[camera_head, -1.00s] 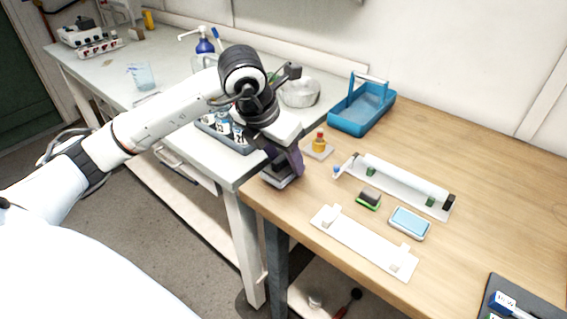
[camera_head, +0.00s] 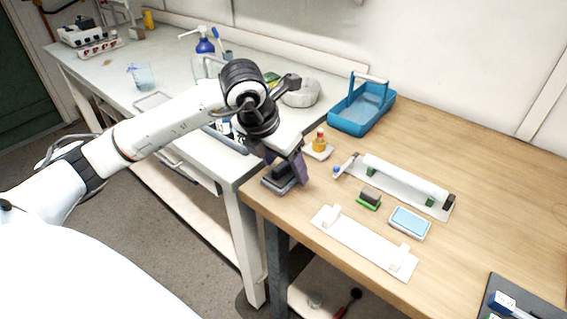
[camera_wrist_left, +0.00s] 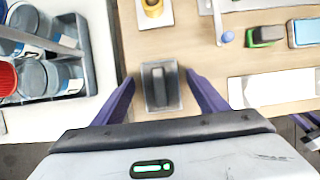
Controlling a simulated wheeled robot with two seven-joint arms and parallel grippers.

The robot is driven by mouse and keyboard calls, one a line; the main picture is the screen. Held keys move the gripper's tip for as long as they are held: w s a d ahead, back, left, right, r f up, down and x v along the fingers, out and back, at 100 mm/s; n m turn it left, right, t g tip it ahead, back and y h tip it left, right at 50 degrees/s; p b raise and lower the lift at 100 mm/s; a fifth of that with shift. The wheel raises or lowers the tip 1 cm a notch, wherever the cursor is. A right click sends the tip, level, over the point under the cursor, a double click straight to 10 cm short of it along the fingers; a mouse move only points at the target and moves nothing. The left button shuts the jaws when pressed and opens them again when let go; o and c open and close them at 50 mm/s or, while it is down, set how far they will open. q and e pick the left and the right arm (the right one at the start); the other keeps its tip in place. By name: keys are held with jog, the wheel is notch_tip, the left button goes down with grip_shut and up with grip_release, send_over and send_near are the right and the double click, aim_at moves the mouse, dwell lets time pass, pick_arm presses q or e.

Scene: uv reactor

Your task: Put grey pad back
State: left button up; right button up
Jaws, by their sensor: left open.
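A grey pad (camera_wrist_left: 175,105) with a dark raised bar on top lies at the near left corner of the wooden bench. In the head view it (camera_head: 278,187) is partly hidden by my left gripper (camera_head: 286,168). My left gripper is open, pointing down, with its purple fingers on either side of the pad in the left wrist view (camera_wrist_left: 160,76). A gap shows between each finger and the pad there. Whether the fingertips are at the pad's height is hard to tell.
A green and dark block (camera_head: 369,198), a light blue pad (camera_head: 409,222), a white strip (camera_head: 362,243) and a tube fixture (camera_head: 405,180) lie to the right. A bottle rack (camera_wrist_left: 93,62) is on the left.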

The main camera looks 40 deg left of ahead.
pick_arm(q)
jog(key=v, duration=1.2)
jog(key=shift+r, duration=0.1)
